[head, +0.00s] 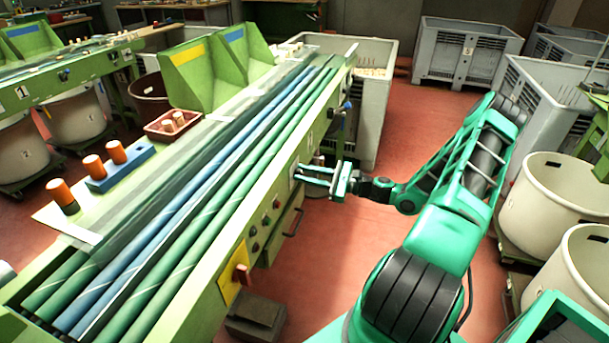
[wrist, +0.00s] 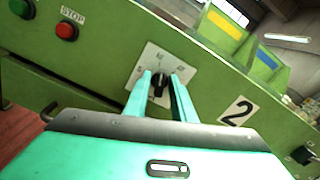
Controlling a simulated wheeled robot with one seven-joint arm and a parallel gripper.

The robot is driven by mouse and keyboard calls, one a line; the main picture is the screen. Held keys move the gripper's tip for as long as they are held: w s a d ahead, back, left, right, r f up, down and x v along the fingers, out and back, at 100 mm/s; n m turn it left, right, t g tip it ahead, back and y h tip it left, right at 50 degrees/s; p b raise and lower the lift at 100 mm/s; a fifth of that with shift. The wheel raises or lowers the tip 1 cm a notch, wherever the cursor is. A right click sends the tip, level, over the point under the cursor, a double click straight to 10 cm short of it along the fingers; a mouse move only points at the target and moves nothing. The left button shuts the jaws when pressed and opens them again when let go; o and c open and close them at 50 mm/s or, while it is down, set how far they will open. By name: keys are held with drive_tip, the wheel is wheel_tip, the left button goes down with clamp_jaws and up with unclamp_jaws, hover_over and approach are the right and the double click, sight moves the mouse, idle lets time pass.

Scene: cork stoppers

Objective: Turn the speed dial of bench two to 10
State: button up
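The speed dial (wrist: 159,86) is a small black knob on a white scale plate (wrist: 151,60) on the green side panel of bench two. The scale marks are too small to read surely, and my fingers hide part of the plate. My gripper (wrist: 160,76) points at the panel with one finger on each side of the knob. The fingers look open, with a narrow gap around the knob; I see no clear contact. In the head view my gripper (head: 298,172) is at the bench's side, and the dial is hidden there.
A number 2 plate (wrist: 237,111) is right of the dial. A red STOP button (wrist: 66,31) and a green button (wrist: 21,8) are at the upper left. In the head view, a drawer handle (head: 294,222) sticks out below, and the red floor (head: 400,120) beside the bench is clear.

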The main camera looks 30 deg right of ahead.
drive_tip(key=shift+n, duration=0.8)
drive_tip(key=shift+r, duration=0.1)
drive_tip(key=o, duration=0.7)
drive_tip(key=shift+d, duration=0.1)
drive_tip(key=shift+o, duration=0.2)
drive_tip(key=v, duration=1)
drive_tip(key=shift+s+d, duration=0.25)
drive_tip(key=shift+a, duration=0.1)
